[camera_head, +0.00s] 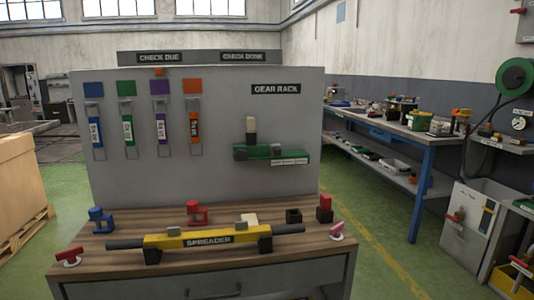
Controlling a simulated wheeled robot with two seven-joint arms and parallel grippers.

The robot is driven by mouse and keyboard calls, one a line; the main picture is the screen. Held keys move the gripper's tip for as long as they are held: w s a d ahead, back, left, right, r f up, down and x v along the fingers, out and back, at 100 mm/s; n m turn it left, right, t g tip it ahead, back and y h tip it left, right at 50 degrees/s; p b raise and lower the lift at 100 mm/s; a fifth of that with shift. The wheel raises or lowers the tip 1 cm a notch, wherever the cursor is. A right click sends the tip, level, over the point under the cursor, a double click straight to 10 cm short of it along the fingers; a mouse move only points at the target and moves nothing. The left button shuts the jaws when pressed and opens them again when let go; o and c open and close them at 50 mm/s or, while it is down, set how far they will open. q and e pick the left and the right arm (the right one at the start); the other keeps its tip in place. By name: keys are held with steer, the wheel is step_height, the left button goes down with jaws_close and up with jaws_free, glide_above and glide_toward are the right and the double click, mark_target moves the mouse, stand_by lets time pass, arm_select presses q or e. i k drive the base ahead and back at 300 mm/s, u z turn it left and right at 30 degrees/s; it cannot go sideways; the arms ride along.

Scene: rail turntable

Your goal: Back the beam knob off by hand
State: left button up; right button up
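A yellow spreader beam (210,240) marked SPREADER lies across the wooden bench top (172,222), on dark supports at both ends. Dark rods stick out at its left end (126,244) and right end (289,230). I cannot tell which part is the beam knob. Neither of my grippers is in view.
A grey panel (220,120) with hanging tags and a green rack stands behind.

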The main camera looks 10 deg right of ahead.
mark_target(240, 152)
steer(key=z, duration=0.05)
steer(key=k, duration=0.55)
steer(key=u, duration=0.8)
steer(key=i, duration=1.25)
steer(key=z, duration=0.8)
